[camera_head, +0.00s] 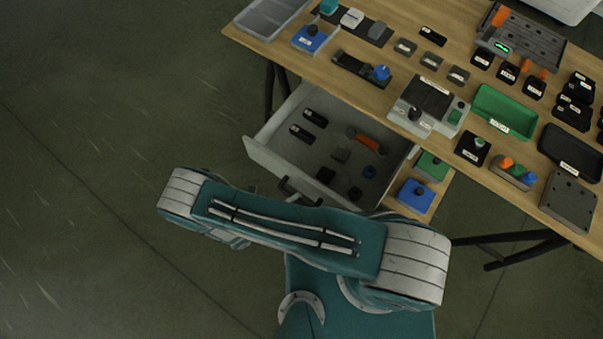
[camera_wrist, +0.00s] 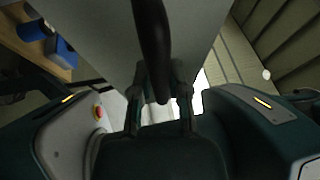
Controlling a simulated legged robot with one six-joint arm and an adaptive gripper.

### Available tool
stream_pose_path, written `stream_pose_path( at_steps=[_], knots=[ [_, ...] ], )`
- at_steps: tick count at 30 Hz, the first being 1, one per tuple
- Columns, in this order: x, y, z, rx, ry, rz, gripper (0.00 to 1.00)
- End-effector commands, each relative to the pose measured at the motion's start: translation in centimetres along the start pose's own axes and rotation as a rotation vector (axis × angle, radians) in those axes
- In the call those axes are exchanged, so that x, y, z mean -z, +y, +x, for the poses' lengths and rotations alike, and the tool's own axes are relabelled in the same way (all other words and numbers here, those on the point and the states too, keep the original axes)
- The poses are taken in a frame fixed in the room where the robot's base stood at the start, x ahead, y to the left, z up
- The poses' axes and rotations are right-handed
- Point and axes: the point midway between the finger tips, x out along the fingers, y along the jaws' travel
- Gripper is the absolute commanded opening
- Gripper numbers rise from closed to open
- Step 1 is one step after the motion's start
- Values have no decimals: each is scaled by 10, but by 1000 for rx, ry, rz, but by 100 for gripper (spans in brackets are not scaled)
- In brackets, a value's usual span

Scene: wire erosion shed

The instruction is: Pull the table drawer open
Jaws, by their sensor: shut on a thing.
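The table drawer (camera_head: 262,160) stands well out from under the wooden tabletop, its inside in view in the head view. Several small dark items and an orange-handled tool (camera_head: 367,141) lie in it. Its grey front panel (camera_wrist: 100,35) fills the upper part of the wrist view. A dark bar handle (camera_wrist: 152,45) runs down from that panel between the fingers of my gripper (camera_wrist: 160,98). My gripper is shut on the handle. In the head view my arm covers most of the gripper and part of the handle.
The wooden table (camera_head: 345,82) carries many bins, trays and small parts, including a green tray (camera_head: 505,111). A blue block (camera_head: 416,196) and a green block sit on a low wooden ledge right of the drawer. The floor (camera_head: 95,130) at left is clear.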

Motion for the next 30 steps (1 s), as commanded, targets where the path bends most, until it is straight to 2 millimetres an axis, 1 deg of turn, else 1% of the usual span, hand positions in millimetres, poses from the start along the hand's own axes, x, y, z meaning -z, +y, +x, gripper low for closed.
stream_pose_path(
  at_steps=[1,6,15,16,17,18,27,30],
  knots=[
    [3,2,-2,-8,3,-2,0],
    [4,2,-6,-8,5,-2,0],
    [5,2,-6,-8,6,-2,0],
    [5,2,-6,-8,6,-2,35],
    [5,2,-6,-7,6,-3,48],
    [4,2,-6,-6,6,-2,57],
    [3,0,-6,-5,3,-1,57],
    [3,0,-10,-5,2,1,57]
  ],
)
